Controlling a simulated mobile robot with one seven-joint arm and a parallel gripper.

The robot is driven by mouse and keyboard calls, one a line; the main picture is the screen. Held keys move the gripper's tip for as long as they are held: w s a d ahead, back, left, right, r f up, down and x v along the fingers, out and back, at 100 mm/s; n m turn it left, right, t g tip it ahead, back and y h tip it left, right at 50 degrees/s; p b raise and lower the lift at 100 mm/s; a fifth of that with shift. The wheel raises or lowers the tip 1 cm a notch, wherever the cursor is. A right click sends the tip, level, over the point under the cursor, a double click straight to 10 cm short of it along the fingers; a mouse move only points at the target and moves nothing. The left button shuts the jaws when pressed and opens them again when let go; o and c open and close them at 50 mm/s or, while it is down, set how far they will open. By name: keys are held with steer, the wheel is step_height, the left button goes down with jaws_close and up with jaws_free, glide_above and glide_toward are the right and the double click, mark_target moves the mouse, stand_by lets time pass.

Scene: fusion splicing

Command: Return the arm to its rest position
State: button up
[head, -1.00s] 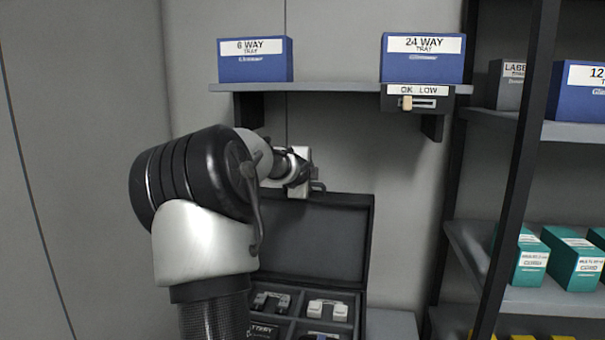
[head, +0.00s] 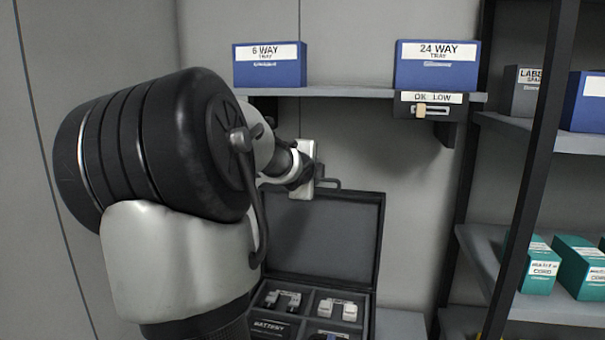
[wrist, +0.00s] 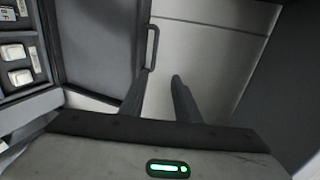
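My arm fills the left of the head view, bent at a large black joint, with its white hand in front of the wall just above the open case lid. In the wrist view my gripper (wrist: 161,76) shows two dark fingers apart with nothing between them. The fingers are not clear in the head view. The black case (head: 325,240) stands open below the hand. The case handle (wrist: 154,45) is ahead of the fingers in the wrist view; contact with it is not visible.
The case trays hold white parts (head: 337,309). A wall shelf (head: 350,93) carries blue boxes (head: 437,66), with an OK/LOW slider (head: 432,106) under it. A black-framed rack (head: 545,130) with teal boxes (head: 530,265) stands at right. Bare wall lies between.

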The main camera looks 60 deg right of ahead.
stand_by(0.3)
steer(key=w+a+f+m+t+y, duration=0.1)
steer(key=w+a+m+y, duration=0.1)
steer(key=a+m, duration=0.9)
steer(key=w+a+f+m+t+y, duration=0.1)
steer(key=a+f+m, duration=0.1)
steer(key=a+m, duration=0.85)
steer(key=s+a+f+m+y, duration=0.3)
steer(key=a+m, duration=0.3)
steer(key=a, duration=0.6)
steer(key=s+a+f+m+y, duration=0.2)
steer(key=a+m, duration=0.4)
steer(key=a, duration=0.6)
steer(key=s+a+f+m+g+y, duration=0.1)
steer(key=s+a+f+m+y, duration=0.2)
steer(key=a, duration=0.9)
steer(key=s+m+y, duration=0.2)
steer(key=m, duration=0.1)
steer(key=shift+f, duration=0.35)
